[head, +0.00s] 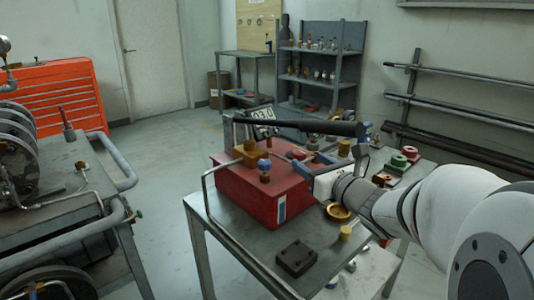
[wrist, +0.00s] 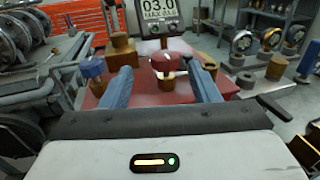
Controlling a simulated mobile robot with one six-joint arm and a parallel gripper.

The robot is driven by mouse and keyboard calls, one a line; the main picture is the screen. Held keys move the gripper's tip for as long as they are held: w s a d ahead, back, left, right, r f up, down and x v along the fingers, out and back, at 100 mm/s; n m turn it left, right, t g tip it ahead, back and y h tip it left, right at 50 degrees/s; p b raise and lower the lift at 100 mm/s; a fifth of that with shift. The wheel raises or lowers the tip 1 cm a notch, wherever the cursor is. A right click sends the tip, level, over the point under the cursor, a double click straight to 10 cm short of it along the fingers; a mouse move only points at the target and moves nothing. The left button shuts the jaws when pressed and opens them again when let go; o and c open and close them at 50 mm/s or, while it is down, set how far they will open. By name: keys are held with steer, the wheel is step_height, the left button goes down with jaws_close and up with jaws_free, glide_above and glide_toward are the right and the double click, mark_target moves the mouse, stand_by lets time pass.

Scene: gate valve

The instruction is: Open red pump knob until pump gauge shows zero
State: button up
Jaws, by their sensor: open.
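The red pump knob (wrist: 163,62), with a pale mark on top, stands on the red pump box (head: 245,188). My gripper (wrist: 160,74) is open, its two blue-grey fingers on either side of the knob in the wrist view. I see a gap on both sides; I cannot tell how far the fingertips reach along it. The pump gauge (wrist: 158,9) stands behind the knob and reads 03.0. It also shows, tilted, in the head view (head: 263,113). In the head view my gripper (head: 300,160) is over the right part of the box and largely hides the knob.
A blue knob (head: 264,165) and a brass block (head: 250,151) sit on the box, left of my gripper. A metal handle bar (head: 207,180) rises at the box's left. A dark block (head: 296,258) and brass parts lie on the table (head: 245,240). Shelves (head: 320,65) stand behind.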

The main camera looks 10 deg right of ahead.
steer(key=x, duration=0.5)
steer(key=b+x, duration=0.1)
steer(key=x, duration=0.2)
steer(key=shift+w+d, duration=0.25)
steer(key=shift+w, duration=0.1)
steer(key=shift+c, duration=0.4)
steer(key=shift+r, duration=0.1)
steer(key=c, duration=0.9)
